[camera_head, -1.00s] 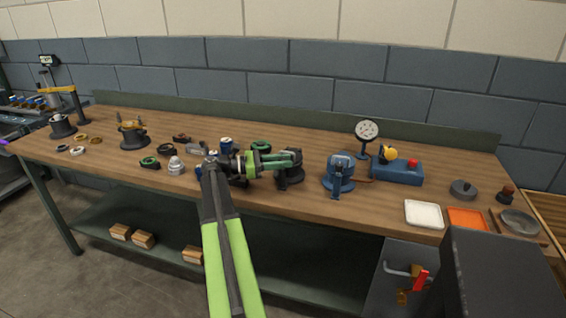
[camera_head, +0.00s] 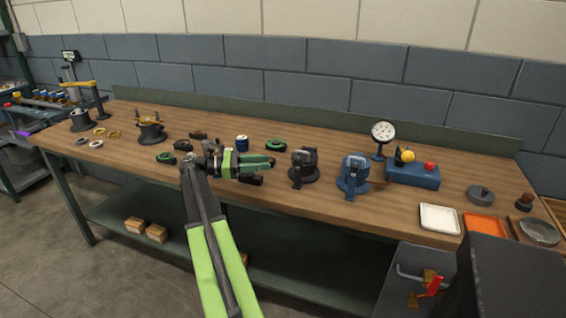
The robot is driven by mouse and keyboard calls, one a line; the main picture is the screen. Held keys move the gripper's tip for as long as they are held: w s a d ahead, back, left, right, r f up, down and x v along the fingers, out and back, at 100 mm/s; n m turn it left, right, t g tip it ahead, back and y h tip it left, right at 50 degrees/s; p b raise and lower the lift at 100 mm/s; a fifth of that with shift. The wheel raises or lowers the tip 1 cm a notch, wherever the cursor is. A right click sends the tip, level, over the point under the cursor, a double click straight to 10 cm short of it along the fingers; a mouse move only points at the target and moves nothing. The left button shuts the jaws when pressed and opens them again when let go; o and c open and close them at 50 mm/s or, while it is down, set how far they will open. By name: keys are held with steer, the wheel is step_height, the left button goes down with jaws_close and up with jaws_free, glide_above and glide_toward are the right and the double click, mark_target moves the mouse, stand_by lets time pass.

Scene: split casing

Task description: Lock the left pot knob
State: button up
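A black pot-like housing (camera_head: 303,170) stands on the bench right of my gripper, with a dark part on top and a tab down its front. A similar blue housing (camera_head: 353,174) stands to its right. Which of these has the left pot knob, and whether a knob is turned, is too small to tell. My gripper (camera_head: 268,164) has green jaws and points right, towards the black housing, with a small gap between them in this view. Nothing is clearly seen held in it; the jaw opening is too small to tell.
A dial gauge (camera_head: 383,131) and a blue box (camera_head: 412,175) with a red button stand at the right. A white tray (camera_head: 439,218) and an orange tray (camera_head: 484,224) lie near the front edge. Small rings and fittings lie around my arm; two dark-based fixtures stand at the left.

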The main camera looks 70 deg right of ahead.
steer(key=v, duration=0.4)
steer(key=shift+w+a, duration=0.25)
steer(key=shift+w, duration=0.1)
steer(key=shift+w, duration=0.1)
